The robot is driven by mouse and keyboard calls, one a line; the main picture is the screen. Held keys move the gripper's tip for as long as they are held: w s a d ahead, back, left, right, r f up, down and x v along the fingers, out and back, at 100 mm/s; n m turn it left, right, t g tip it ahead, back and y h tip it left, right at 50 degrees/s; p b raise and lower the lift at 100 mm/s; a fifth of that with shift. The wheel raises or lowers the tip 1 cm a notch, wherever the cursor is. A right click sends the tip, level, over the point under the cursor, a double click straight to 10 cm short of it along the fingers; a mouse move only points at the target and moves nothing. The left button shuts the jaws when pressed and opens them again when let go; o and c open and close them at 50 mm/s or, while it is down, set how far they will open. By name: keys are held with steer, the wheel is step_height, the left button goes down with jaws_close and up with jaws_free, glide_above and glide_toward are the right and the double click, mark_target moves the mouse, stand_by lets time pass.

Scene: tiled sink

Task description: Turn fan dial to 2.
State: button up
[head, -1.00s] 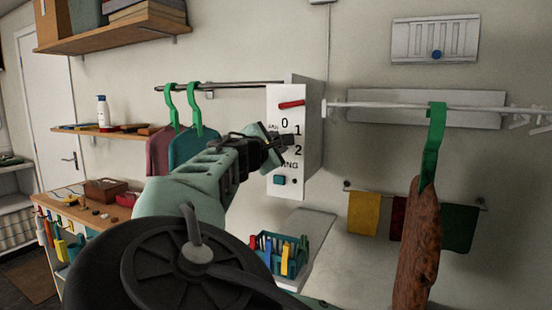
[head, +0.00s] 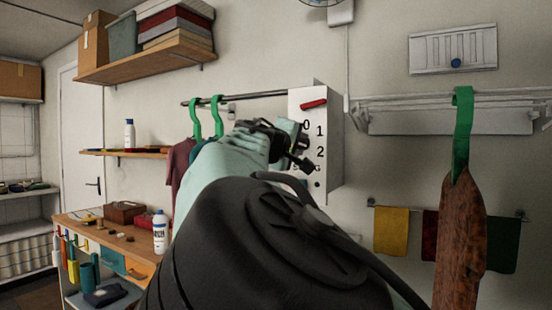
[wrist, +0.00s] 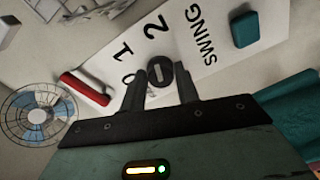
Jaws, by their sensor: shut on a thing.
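The fan dial (wrist: 160,74) is a small round black knob with a pale stroke, on the white control panel (wrist: 190,62) marked 0, 1, 2 and SWING. My gripper (wrist: 160,95) has one finger on each side of the dial and is shut on it. In the wrist view the stroke runs roughly up and down, with the 2 above it; I cannot tell its exact setting. In the head view my gripper (head: 296,160) is at the panel's left side and hides the dial.
A red lever (wrist: 84,88) and a teal button (wrist: 245,29) are on the panel. A fan (wrist: 38,114) hangs above it. Hangers with clothes (head: 196,120) are at left. A brown item on a green hanger (head: 461,235) hangs at right, with a towel rail behind.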

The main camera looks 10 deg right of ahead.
steer(key=shift+f+m+b, duration=0.2)
steer(key=shift+m+b, duration=0.8)
steer(key=shift+m, duration=0.1)
steer(key=shift+r, duration=0.1)
steer(key=o, duration=1)
steer(key=shift+c, duration=0.2)
